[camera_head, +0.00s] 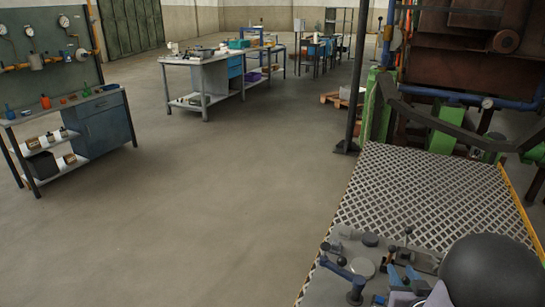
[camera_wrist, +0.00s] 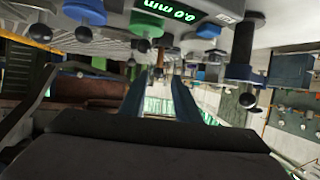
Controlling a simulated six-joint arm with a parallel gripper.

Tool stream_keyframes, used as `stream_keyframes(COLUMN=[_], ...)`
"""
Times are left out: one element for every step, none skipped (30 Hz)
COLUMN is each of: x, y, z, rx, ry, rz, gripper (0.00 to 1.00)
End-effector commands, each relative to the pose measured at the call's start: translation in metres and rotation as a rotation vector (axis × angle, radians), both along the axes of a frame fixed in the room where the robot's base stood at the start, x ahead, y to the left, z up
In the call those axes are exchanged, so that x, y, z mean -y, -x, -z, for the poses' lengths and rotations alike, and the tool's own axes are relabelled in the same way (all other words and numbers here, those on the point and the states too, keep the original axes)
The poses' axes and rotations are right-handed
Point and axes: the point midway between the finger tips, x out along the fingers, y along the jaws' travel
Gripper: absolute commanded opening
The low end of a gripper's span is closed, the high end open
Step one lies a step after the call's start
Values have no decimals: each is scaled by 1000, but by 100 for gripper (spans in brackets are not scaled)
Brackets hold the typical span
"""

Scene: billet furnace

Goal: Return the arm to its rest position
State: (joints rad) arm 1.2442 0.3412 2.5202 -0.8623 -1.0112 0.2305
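In the wrist view my gripper (camera_wrist: 160,85) shows as two blue-grey fingers standing apart, with a bright gap between them and nothing held. A dark rounded part of my arm fills the bottom of that view. In the head view a black rounded part, apparently my arm, is at the lower right, low over the control panel (camera_head: 345,247). Small blue pieces beside it may be my fingers or panel handles; I cannot tell which. The task names no other object.
The panel carries several levers and knobs, close around my fingers in the wrist view, and a green display (camera_wrist: 180,12). A grated platform (camera_head: 425,190) lies behind it, with the rusty furnace (camera_head: 460,75) beyond. Workbenches (camera_head: 205,75) and a tool cabinet (camera_head: 105,125) stand apart. Floor between is clear.

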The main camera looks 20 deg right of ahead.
Motion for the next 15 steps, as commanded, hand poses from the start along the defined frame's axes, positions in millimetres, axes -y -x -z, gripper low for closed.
stream_keyframes(x=[-2,-2,-4,-5,-8,-11,-15,-19,-27,-33,-41,-52,-62,-72,-88], y=[-7,-12,-18,-24,-29,-38,-45,-52,-62,-69,-76,-85,-92,-98,-105], z=[-10,-14,-19,-23,-28,-36,-42,-48,-56,-62,-67,-75,-80,-85,-91], rx=[-7,-12,-21,-29,-37,-47,-55,-63,-72,-80,-87,-96,-102,-111,-125], ry=[-4,-9,-20,-30,-42,-60,-75,-94,-121,-144,-169,-206,-234,-263,-303], rz=[2,7,16,24,34,47,58,69,84,97,107,122,132,139,147], gripper=[29,29,29,29,29,29,29,29,29,29,29,29,29,29,29])
